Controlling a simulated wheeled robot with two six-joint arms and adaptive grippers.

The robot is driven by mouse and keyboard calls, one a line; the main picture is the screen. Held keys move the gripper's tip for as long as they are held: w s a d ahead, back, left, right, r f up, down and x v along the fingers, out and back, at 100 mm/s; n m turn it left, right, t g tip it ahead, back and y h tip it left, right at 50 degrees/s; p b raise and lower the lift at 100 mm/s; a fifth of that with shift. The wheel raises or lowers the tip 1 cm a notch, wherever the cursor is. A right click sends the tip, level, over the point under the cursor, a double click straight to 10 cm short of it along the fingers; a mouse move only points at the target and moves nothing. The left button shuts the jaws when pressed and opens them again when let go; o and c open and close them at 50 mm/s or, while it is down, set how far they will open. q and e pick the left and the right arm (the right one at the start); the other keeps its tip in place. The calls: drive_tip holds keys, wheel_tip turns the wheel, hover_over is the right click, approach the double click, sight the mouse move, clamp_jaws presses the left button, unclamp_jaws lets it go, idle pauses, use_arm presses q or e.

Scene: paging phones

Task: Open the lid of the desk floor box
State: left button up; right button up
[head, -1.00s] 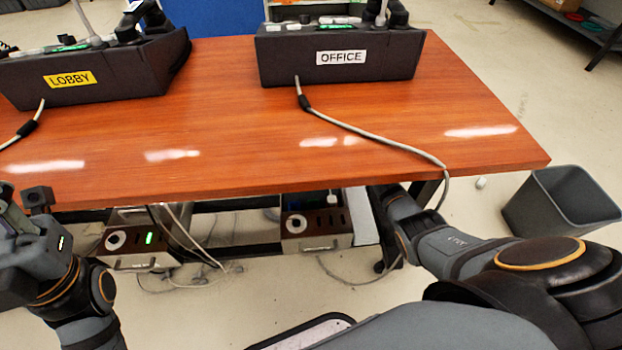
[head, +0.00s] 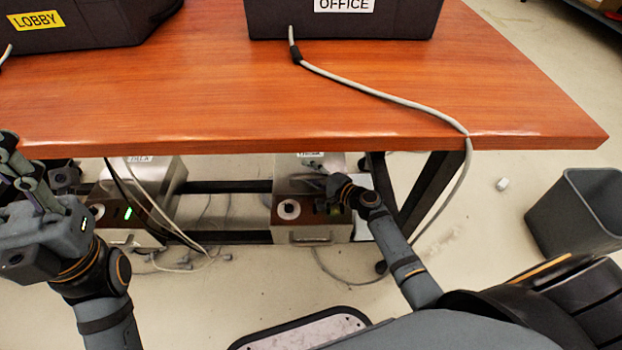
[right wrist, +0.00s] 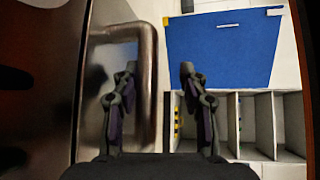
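Two metal floor boxes with brown front panels stand under the desk. The right floor box (head: 290,235) has a round white knob and a small label on top, too small to read. The left floor box (head: 105,216) shows a green light. My right gripper (head: 336,186) is at the upper right part of the right box. In the right wrist view the open right gripper (right wrist: 158,85) has a metal bar handle (right wrist: 148,75) between its fingers, with gaps visible. The handle is on a steel surface. My left gripper (head: 30,175) is raised at the left, away from the boxes; its opening is unclear.
The orange wooden desk (head: 420,110) overhangs the boxes. The OFFICE unit (head: 270,20) and LOBBY unit (head: 85,25) stand on it. A grey cable (head: 400,98) hangs over its front edge near my right arm. A grey bin (head: 570,225) stands at the right.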

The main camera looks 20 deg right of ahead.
idle(0.3)
drive_tip(key=shift+v, duration=1.05)
drive_tip(key=shift+f+v, duration=0.1)
drive_tip(key=shift+v, duration=1.1)
drive_tip(key=shift+f+v, duration=0.15)
drive_tip(key=shift+v, duration=1)
drive_tip(key=shift+b+v, duration=0.45)
drive_tip(key=shift+v, duration=2.2)
drive_tip(key=shift+f+b, duration=0.1)
drive_tip(key=shift+b, duration=0.2)
